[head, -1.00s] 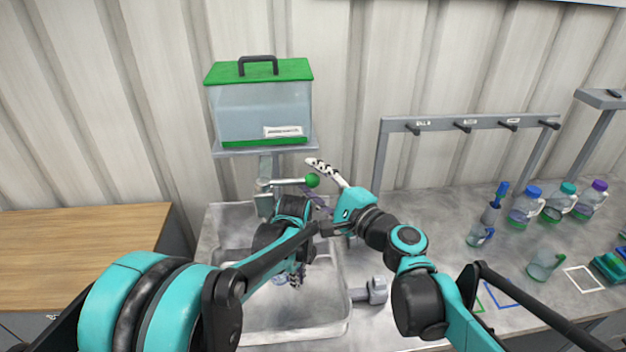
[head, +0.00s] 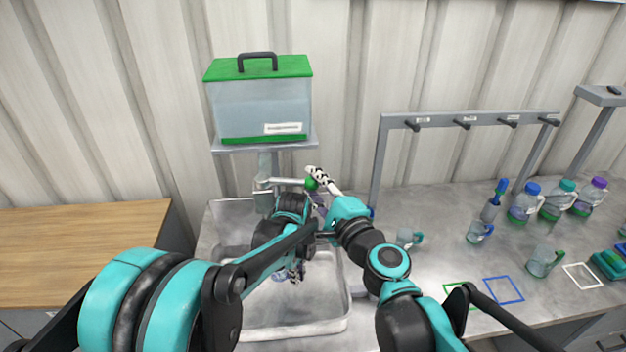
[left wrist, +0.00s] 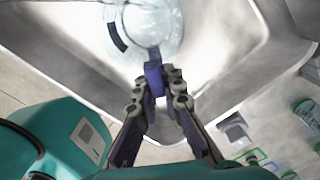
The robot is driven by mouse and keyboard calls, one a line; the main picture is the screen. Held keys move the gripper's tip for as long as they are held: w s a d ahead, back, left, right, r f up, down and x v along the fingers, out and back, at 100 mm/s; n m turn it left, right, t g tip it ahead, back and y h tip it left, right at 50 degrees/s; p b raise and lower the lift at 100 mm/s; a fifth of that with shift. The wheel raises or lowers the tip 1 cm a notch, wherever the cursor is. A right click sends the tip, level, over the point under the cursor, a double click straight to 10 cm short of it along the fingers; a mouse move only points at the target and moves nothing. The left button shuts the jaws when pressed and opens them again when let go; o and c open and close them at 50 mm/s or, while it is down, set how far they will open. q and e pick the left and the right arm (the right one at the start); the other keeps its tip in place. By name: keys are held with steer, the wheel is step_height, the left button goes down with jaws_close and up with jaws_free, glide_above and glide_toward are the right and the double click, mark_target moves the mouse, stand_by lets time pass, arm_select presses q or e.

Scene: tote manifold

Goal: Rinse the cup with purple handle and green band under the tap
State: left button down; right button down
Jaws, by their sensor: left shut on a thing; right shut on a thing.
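The clear cup (left wrist: 152,22) with a purple handle (left wrist: 153,76) is inside the sink basin (head: 328,318). My left gripper (left wrist: 160,88) is shut on the handle. A dark strip shows on the cup; I cannot make out a green band. In the head view the cup (head: 281,276) is mostly hidden by my left arm. The tap (head: 263,198) stands at the back of the basin, its lever ending in a green knob (head: 311,184). My right gripper (head: 318,177) is shut on this knob. I cannot tell if water runs.
A green-lidded water tank (head: 262,108) stands above the tap. Right of the basin are a cup (head: 408,238), a blue-handled cup (head: 479,232), a green-handled cup (head: 541,262), several bottles (head: 526,206) and a hook rack (head: 470,118). A wooden counter (head: 80,245) at left is clear.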

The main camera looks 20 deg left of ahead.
steer(key=c, duration=1.2)
jaws_free()
steer(key=shift+a, duration=0.1)
steer(key=shift+s, duration=0.1)
steer(key=v, duration=0.7)
steer(key=shift+d, duration=0.35)
steer(key=shift+s, duration=0.2)
steer(key=shift+o, duration=0.5)
steer(key=shift+d, duration=0.1)
